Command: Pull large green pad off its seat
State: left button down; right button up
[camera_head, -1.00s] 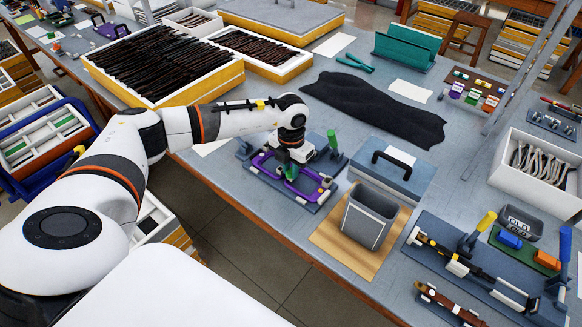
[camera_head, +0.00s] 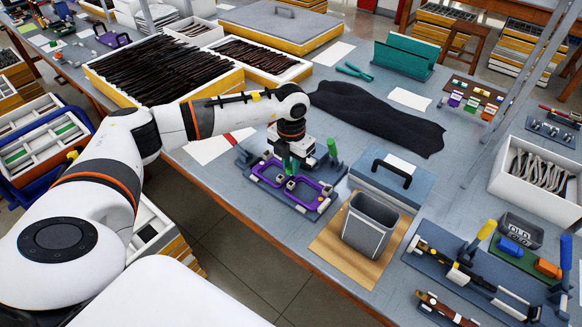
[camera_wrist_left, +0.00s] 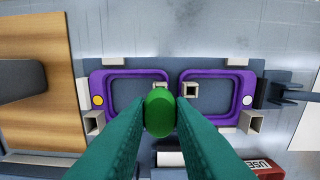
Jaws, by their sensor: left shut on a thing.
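A purple eyeglass frame (camera_head: 270,172) lies on a grey-blue fixture near the table's front edge. In the left wrist view its two purple rims (camera_wrist_left: 217,74) lie flat with small pale square seats (camera_wrist_left: 190,90) between them. My left gripper (camera_wrist_left: 160,115) has teal fingers shut on the green pad (camera_wrist_left: 159,110). The pad shows end-on between the fingertips and hides part of the fixture below. In the head view the gripper (camera_head: 292,165) points down over the frame's middle, with the pad hard to tell from the fingers. My right gripper is not in view.
A green-handled clamp (camera_head: 333,150) stands at the fixture's right. A grey bin (camera_head: 370,222) stands on a wooden board (camera_head: 335,240). A blue-grey box with a black handle (camera_head: 392,180) and a crumpled black cloth (camera_head: 377,116) lie beyond.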

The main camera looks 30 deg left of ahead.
aim_at(291, 167)
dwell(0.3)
pick_arm(q)
jog(key=shift+r+p, duration=2.05)
jog(key=shift+r, duration=0.95)
